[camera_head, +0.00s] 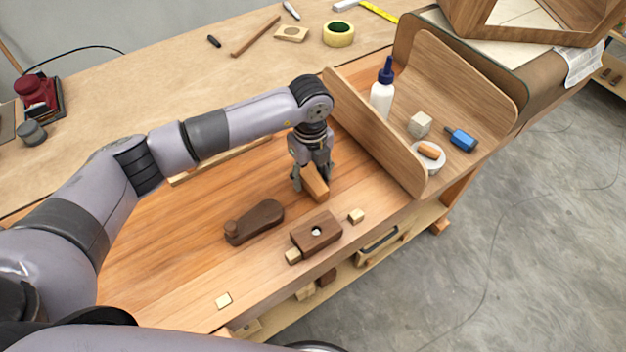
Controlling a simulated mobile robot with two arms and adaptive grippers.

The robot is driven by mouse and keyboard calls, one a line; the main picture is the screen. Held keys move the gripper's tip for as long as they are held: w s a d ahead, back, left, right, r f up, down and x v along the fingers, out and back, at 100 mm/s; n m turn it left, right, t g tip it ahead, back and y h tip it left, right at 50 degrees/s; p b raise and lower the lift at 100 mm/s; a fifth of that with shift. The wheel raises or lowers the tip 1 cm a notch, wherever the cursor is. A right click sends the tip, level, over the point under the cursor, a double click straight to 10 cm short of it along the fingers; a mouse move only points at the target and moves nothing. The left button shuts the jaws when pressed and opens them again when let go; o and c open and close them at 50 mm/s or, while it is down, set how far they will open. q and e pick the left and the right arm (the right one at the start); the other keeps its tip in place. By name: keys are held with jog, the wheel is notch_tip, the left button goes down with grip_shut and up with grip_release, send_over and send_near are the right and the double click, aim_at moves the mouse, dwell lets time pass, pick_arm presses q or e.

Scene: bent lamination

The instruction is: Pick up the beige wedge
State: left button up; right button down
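A light orange-tan wooden block (316,189), the likely beige wedge, is at the middle of the wooden workbench. My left gripper (313,181) points down over it, with a finger on each side of its far end. The fingers hide that end, and I cannot tell whether they press on the block or whether it is lifted. My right gripper is not in view.
A dark wooden plane-like piece (254,222) lies left of the holed block. A bent wooden tray (375,130) with a white bottle (383,92), pale cube (420,124) and blue tool (461,139) stands right of my gripper. The bench's left part is mostly clear.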

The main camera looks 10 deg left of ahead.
pick_arm(q)
jog(key=c, duration=1)
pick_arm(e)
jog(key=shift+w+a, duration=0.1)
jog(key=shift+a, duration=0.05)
pick_arm(q)
jog(key=shift+r, duration=0.1)
